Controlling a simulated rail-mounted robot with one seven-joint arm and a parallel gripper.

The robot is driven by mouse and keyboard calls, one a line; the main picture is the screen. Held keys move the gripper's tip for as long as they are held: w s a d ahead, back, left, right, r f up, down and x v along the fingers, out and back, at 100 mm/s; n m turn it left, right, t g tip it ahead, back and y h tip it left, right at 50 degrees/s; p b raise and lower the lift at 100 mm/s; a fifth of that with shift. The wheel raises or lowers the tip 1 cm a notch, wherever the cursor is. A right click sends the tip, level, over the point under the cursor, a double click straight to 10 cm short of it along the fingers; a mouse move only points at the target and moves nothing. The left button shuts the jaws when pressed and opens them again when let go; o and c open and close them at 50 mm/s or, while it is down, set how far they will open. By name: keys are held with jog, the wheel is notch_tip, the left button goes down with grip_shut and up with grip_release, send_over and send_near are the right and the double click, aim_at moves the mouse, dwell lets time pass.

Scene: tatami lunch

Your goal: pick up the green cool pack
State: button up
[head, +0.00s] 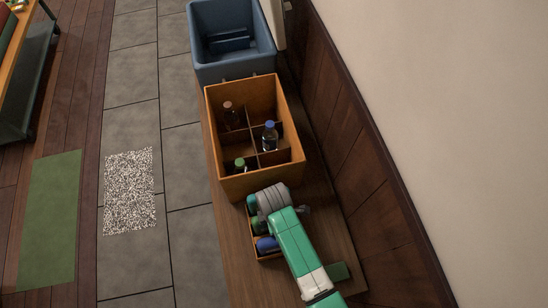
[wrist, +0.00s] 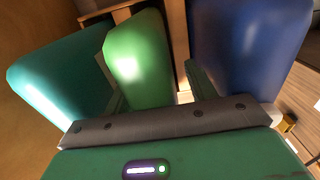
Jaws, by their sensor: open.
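The green cool pack (wrist: 140,60) stands in the middle of the wrist view, between a teal pack (wrist: 60,78) on the left and a blue pack (wrist: 245,45) on the right. My gripper (wrist: 155,84) is open. Its two fingers reach down on either side of the green pack, and I cannot tell whether they touch it. In the head view, the green pack (head: 259,227) shows in a small wooden box, with the blue pack (head: 267,245) nearer and the teal pack (head: 252,205) farther. My gripper and arm hide the box's right part.
A larger divided wooden crate (head: 240,182) with several bottles stands just beyond the small box. A blue bin (head: 222,70) is behind it. The wall (head: 375,185) runs close on the right. Grey floor tiles (head: 190,230) lie open on the left.

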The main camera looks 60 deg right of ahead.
jog(key=shift+r, duration=0.1)
grip_shut()
